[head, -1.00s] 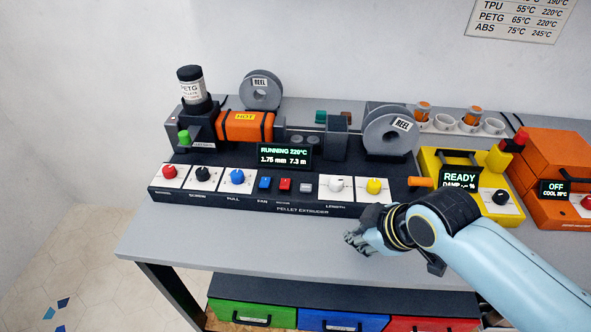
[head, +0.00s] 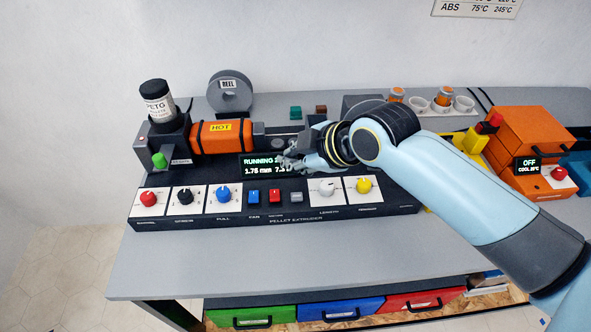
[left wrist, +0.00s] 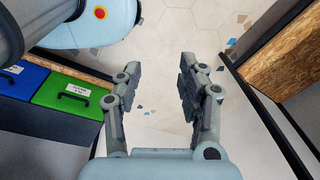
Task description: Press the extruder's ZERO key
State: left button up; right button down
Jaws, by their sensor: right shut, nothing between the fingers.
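The pellet extruder (head: 230,215) stands on the bench in the head view, with knobs and small keys along its front panel. A blue key (head: 253,196), a red key (head: 275,196) and a grey key (head: 297,196) sit mid-panel; the ZERO lettering is too small to read. My right gripper (head: 291,161) is shut and empty. It appears over the right part of the extruder's display (head: 258,167), above the grey key in the picture and apart from it. The display's right end is hidden. My left gripper (left wrist: 160,65) is open and empty above the floor in the left wrist view.
A white knob (head: 325,188) and a yellow knob (head: 364,186) flank the keys on the right. An orange HOT barrel (head: 222,138) and a reel (head: 231,92) stand behind. The bench front (head: 250,255) is clear. Drawers (head: 252,316) lie below.

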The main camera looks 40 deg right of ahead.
notch_tip(320, 180, down, 2)
jog(key=b, duration=0.7)
send_over(294, 198)
notch_tip(294, 198, down, 5)
jog(key=shift+r, duration=0.15)
jog(key=shift+f+b, duration=0.55)
jog(key=shift+f, duration=0.4)
pick_arm(q)
notch_tip(294, 198, down, 8)
jog(key=w, duration=0.1)
jog(key=shift+w+f, duration=0.1)
jog(key=shift+w, duration=0.05)
pick_arm(e)
jog(key=shift+f, duration=0.15)
jog(key=shift+f, duration=0.25)
